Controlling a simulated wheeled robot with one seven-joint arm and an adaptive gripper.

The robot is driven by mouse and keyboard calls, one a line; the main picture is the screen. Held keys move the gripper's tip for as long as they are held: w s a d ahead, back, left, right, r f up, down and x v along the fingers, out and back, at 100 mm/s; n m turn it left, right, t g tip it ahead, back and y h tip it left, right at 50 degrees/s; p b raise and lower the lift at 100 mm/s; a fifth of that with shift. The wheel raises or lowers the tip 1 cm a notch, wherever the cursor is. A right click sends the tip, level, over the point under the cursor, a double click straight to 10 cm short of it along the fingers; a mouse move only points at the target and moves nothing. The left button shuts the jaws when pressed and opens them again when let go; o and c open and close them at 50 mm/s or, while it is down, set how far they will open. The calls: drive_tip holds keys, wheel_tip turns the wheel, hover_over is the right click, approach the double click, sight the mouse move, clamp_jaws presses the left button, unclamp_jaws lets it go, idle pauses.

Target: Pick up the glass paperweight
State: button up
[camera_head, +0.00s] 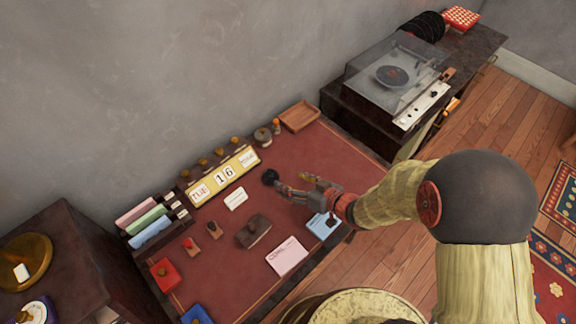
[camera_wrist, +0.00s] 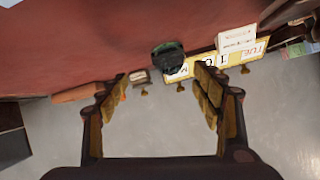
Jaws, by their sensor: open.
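A small dark, rounded object, which looks like the glass paperweight (camera_head: 270,177), sits on the red top of the desk (camera_head: 215,272), in front of the calendar. In the wrist view the paperweight (camera_wrist: 168,56) is dark with a greenish part and lies just beyond the fingertips, near the middle. My gripper (camera_head: 291,183) is open and empty, low over the desk to the right of the paperweight. In the wrist view the two fingers of my gripper (camera_wrist: 160,76) are spread apart. I cannot tell whether a finger touches the paperweight.
A yellow calendar block (camera_head: 224,177) stands behind, with a white card (camera_head: 236,199) in front. A brown stamp-like block (camera_head: 253,230), a pink card (camera_head: 287,256) and a blue card (camera_head: 323,225) lie nearer. A wooden tray (camera_head: 300,116) and a record player (camera_head: 395,78) are at back right.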

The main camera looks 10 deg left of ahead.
sight(276, 177)
drive_tip(key=shift+s+a+f, duration=0.15)
drive_tip(key=shift+a+f, duration=0.1)
drive_tip(key=shift+f, duration=0.05)
drive_tip(key=shift+b+x, duration=0.45)
drive_tip(key=shift+x, duration=0.4)
drive_tip(key=b+x, duration=0.1)
drive_tip(key=x, duration=0.1)
drive_tip(key=b+x, duration=0.1)
drive_tip(key=x, duration=0.1)
drive_tip(key=a+r+b+x, duration=0.1)
drive_tip(key=x, duration=0.1)
drive_tip(key=shift+s+d, duration=0.1)
drive_tip(key=shift+s, duration=0.1)
drive_tip(key=shift+r, duration=0.1)
drive_tip(key=shift+c, duration=0.9)
drive_tip(key=c, duration=1.1)
drive_tip(key=shift+c, duration=0.7)
